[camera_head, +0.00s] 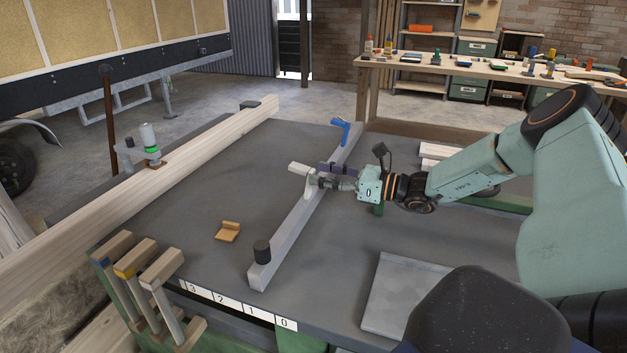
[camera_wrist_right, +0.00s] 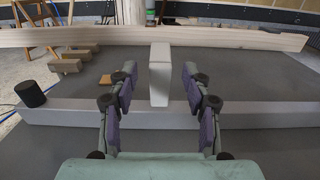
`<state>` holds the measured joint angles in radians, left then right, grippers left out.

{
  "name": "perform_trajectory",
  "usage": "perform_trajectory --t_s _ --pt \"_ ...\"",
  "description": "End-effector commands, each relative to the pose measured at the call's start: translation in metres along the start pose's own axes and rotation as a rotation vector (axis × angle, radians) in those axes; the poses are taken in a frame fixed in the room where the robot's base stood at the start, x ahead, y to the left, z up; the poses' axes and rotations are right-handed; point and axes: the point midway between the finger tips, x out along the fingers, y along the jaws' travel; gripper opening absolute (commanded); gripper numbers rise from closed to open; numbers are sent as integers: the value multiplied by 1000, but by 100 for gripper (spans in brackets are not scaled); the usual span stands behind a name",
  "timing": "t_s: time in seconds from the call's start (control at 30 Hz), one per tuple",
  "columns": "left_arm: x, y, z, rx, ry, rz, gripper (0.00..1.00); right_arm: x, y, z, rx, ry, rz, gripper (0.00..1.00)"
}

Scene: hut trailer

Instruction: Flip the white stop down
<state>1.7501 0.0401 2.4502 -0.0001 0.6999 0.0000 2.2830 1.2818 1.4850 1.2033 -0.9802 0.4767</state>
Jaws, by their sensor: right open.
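The white stop (camera_head: 301,169) stands raised on the long grey fence bar (camera_head: 290,234) in the head view. In the right wrist view the stop (camera_wrist_right: 160,66) is an upright white block straight ahead, past the bar's near edge. My right gripper (camera_head: 325,180) reaches in from the right over the bar, close to the stop. In the wrist view its two purple-padded fingers (camera_wrist_right: 160,88) are apart, one on each side of the stop, with gaps showing on both sides. Whether the fingers reach level with the stop is hard to tell. My left gripper is not in view.
A blue lever (camera_head: 340,130) is at the bar's far end and a black knob (camera_head: 262,251) at its near end. A small wooden block (camera_head: 228,231) lies on the dark table left of the bar. A long beam (camera_head: 150,185) runs along the left.

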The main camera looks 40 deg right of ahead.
Motion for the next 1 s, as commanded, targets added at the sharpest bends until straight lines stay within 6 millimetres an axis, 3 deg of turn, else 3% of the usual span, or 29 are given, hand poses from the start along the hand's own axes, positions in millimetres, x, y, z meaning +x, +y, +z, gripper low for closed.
perform_trajectory --t_s 0.3,0.67,1.0 --pt "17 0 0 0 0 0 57 28 0 -1 -2 2 2 49" --pt "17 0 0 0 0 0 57 31 0 1 0 0 0 48" --pt "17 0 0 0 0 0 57 31 0 1 0 0 0 19"
